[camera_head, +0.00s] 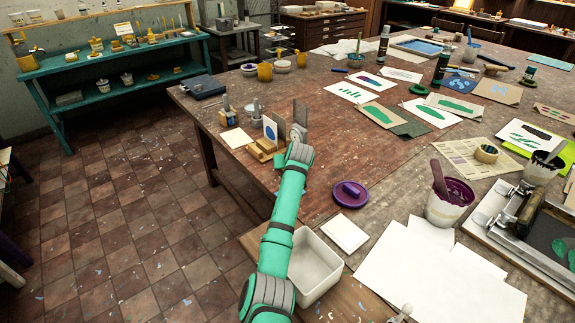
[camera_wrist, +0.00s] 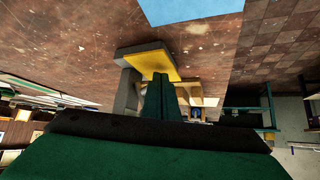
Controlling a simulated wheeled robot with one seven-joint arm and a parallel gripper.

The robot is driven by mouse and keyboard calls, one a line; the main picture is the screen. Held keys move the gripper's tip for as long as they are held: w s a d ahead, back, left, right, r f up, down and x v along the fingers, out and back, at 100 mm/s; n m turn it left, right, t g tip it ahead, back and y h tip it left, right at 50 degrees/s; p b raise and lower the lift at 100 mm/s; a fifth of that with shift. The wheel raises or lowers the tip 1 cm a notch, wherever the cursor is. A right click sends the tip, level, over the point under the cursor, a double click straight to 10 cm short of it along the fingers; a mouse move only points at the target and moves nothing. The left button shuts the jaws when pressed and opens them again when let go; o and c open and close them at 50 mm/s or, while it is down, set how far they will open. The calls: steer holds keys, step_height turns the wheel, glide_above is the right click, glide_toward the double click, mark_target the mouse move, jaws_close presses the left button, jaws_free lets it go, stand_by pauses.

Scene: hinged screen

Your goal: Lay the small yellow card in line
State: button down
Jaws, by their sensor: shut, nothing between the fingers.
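My gripper (camera_wrist: 161,82) shows in the wrist view as two dark green fingers held together, with nothing between them. A flat yellow piece (camera_wrist: 150,63), perhaps the small yellow card or part of a holder, is just beyond the fingertips against a grey block (camera_wrist: 127,92). I cannot tell whether the fingers touch it. In the head view my arm reaches to the table's left part and hides the fingers. A small wooden stand (camera_head: 262,152) is beside its end, with an upright card bearing a blue oval (camera_head: 270,131). I cannot pick out the yellow card surely there.
A cream square (camera_head: 237,138) lies left of the stand. A printing frame (camera_head: 520,235) stands far right. The wooden table (camera_head: 330,120) has clear room in the middle.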

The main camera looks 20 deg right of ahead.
steer(key=shift+f, duration=0.25)
stand_by(0.3)
steer(key=shift+w+d, duration=0.15)
